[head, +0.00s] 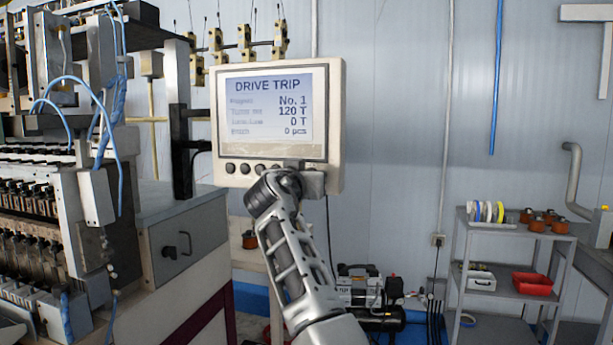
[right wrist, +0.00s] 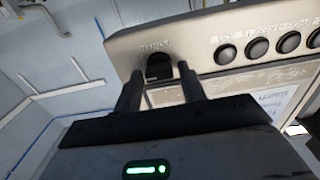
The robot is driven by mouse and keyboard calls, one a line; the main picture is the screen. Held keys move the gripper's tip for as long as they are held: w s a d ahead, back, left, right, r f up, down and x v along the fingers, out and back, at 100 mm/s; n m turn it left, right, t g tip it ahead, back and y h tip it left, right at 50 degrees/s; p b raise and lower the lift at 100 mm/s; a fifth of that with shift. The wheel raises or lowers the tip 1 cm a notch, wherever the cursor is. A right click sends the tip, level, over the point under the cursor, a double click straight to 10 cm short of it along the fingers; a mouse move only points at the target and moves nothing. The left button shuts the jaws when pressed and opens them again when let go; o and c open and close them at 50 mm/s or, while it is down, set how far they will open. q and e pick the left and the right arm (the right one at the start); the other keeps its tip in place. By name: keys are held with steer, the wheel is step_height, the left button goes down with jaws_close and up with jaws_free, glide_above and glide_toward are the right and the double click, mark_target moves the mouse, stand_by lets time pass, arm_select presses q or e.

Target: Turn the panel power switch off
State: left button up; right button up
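The control panel (head: 335,110) is a beige box with a lit screen (head: 270,105) reading "DRIVE TRIP", No. 1, 120 T, 0 T and 0 pcs. My right arm reaches up to the panel's lower edge and hides the power switch in the head view. In the right wrist view the panel appears turned over, and the dark power switch (right wrist: 159,66) sits below a small label. My right gripper (right wrist: 160,73) has its two fingers apart, one on each side of the switch. Contact with it cannot be made out. My left gripper is out of view.
Several round dark buttons (head: 245,168) line the panel beside the switch, close to my right fingers. The coil winding machine (head: 100,180) fills the left. A grey shelf cart (head: 510,235) with spools and a red tray (head: 532,283) stands at right.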

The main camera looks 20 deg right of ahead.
steer(key=c, duration=0.6)
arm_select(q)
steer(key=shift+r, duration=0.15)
arm_select(e)
steer(key=shift+n, duration=0.3)
arm_select(q)
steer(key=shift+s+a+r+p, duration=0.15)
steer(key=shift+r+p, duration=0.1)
steer(key=shift+p, duration=0.65)
arm_select(e)
steer(key=n, duration=1.7)
steer(key=shift+w+a+f, duration=0.15)
steer(key=shift+a+f, duration=0.05)
steer(key=shift+n, duration=0.3)
steer(key=o, duration=1)
steer(key=shift+a, duration=0.1)
